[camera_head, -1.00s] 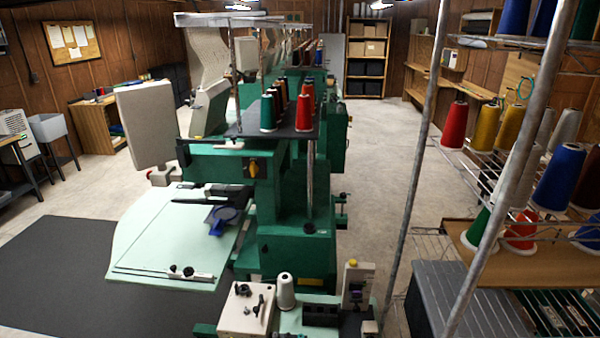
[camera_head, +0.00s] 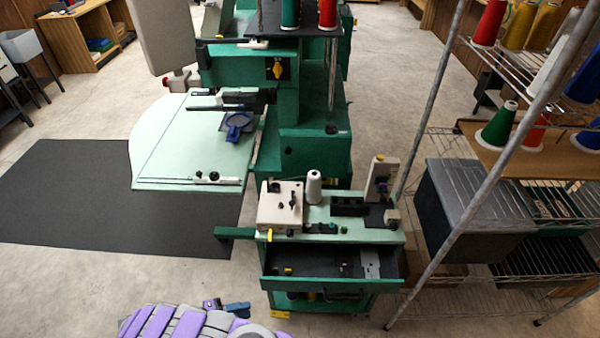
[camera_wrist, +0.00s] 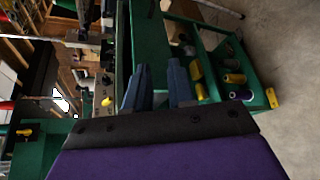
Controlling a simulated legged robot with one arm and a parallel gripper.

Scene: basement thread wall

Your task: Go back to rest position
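My gripper (camera_wrist: 157,82) shows in the wrist view as two blue-grey fingers standing apart, with nothing visible between them. In the head view, purple and grey parts of my arm show at the bottom edge, and the small blue and purple end there (camera_head: 228,307) is too small to read. It is left of the green cart (camera_head: 335,237), in front of its lower part. The cart's drawer (camera_head: 318,268) stands open, with a few small parts inside. In the wrist view the cart appears sideways, with yellow and purple spools (camera_wrist: 236,79) on a shelf to the right of the fingers.
A green embroidery machine (camera_head: 308,155) with a pale table (camera_head: 185,150) stands behind the cart. A wire shelf rack (camera_head: 430,110) with thread cones and a grey bin (camera_head: 475,195) stands at the right. A dark mat (camera_head: 80,195) lies on open floor at the left.

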